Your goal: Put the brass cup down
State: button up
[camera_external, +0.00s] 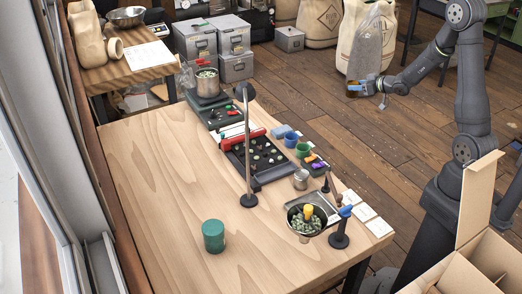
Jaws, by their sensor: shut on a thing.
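My gripper (366,87) is at the upper right of the view, out past the table's right side, and seems to be over the floor in front of a pale sack. It is shut on a small brownish thing, which looks like the brass cup (354,91). The cup shows only as a small patch at the fingertips. Its tilt and any contents are too small to tell. The wooden table (150,190) is to the left of and nearer than the gripper.
A green canister (213,237) stands on the table's front left. A bean-filled funnel (305,216), a metal cup (301,179), a black sorting tray (262,160) and a scale (211,109) line the right side. A cardboard box (470,265) is front right. The table's left half is largely clear.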

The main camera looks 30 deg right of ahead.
jog(key=w+a+n+g+y, duration=0.1)
jog(key=w+a+n+y, duration=0.2)
jog(key=a, duration=0.6)
jog(key=w+a+n+g+y, duration=0.2)
jog(key=w+a, duration=0.1)
jog(key=a, duration=0.5)
jog(key=n+g+y, duration=0.4)
jog(key=n+g, duration=0.5)
send_over(235, 183)
notch_tip(235, 183, down, 13)
jog(key=shift+r, duration=0.1)
jog(key=shift+f, duration=1.9)
